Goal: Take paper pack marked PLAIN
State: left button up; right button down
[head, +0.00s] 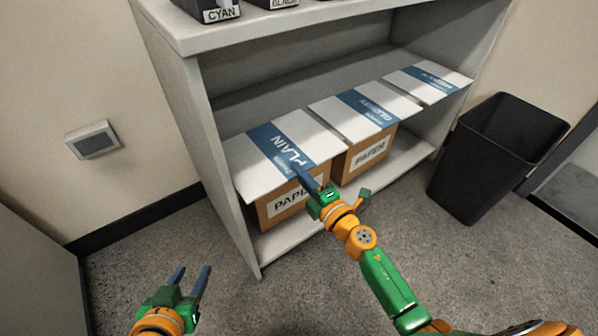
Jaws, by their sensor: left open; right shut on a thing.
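The paper pack marked PLAIN (250,165) is white with a blue band. It lies flat on top of a brown box (270,208) labelled PAPER, at the left end of the lower shelf. My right gripper (305,178) is at the front edge of this pack, near its right corner, and is shut on it. The lower finger is hidden. My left gripper (190,280) is open and empty above the floor, in front and to the left of the shelf.
A pack marked GLOSSY (335,112) lies on another PAPER box (369,155) to the right. A third pack (410,83) lies beyond it. The shelf unit (190,115) has side walls and an upper board carrying dark boxes. A black bin (490,165) stands right.

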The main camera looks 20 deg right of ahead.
jog(key=shift+s+f, duration=0.1)
jog(key=shift+f, duration=0.2)
notch_tip(320, 180, up, 3)
jog(key=p, duration=0.3)
jog(key=shift+f, duration=0.25)
jog(key=s+d+r+p, duration=0.1)
jog(key=s+d+r, duration=0.1)
jog(key=s, duration=0.4)
jog(key=s+d+r+p, duration=0.2)
jog(key=s+r, duration=0.1)
jog(key=s, duration=0.4)
jog(key=shift+d+p, duration=0.15)
jog(key=shift+p, duration=0.15)
jog(key=shift+r, duration=0.1)
